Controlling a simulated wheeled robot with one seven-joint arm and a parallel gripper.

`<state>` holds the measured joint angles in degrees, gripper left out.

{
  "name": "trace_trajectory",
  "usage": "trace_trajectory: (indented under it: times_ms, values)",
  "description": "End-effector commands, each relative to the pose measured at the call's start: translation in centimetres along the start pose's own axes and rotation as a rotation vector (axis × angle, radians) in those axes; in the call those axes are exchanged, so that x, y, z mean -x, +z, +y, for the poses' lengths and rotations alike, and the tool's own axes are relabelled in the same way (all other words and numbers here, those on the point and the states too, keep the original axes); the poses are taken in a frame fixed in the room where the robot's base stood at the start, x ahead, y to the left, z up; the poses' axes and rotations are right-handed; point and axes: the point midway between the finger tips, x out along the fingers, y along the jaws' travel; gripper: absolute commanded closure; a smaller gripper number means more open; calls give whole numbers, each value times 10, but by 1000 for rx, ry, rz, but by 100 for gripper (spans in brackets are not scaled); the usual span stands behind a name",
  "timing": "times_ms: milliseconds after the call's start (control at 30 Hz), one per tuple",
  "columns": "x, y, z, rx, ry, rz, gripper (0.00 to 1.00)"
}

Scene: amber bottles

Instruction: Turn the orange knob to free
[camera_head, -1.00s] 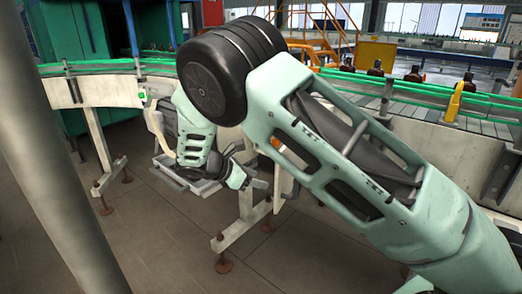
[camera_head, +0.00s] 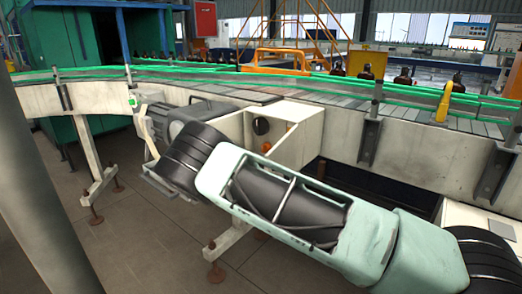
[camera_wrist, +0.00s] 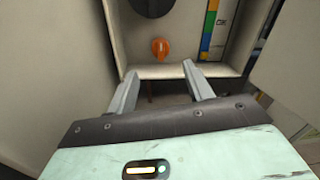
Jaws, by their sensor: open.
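The orange knob (camera_wrist: 160,48) sits on the pale panel inside an open box in the wrist view, at the upper middle, below a dark round part. Its grip stands roughly upright. A bit of orange on the box in the head view (camera_head: 267,147) looks like the same knob. My gripper (camera_wrist: 158,72) is open, with its two grey fingers apart and nothing between them. The fingers point toward the panel, with the knob ahead and centred between them, not touched.
The beige box (camera_head: 285,140) hangs on the side of the conveyor (camera_head: 350,128), its walls close around my gripper. A coloured label strip (camera_wrist: 211,28) is right of the knob. A grey motor (camera_head: 185,118) is left of the box. Amber bottles (camera_head: 403,78) stand behind on the line.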

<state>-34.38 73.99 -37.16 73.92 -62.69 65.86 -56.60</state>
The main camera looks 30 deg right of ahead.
Motion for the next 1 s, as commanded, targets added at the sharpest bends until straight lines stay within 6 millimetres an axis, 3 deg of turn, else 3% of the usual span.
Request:
trace_trajectory:
  times_ms: [200,400,600,867,1000]
  values:
    - [-46,0,-1,-1,-3,1,49]
    - [-75,0,0,-1,-1,1,49]
    - [-87,0,0,-1,0,0,49]
    - [-88,0,0,-1,0,1,49]
    - [-88,0,0,-1,0,1,82]
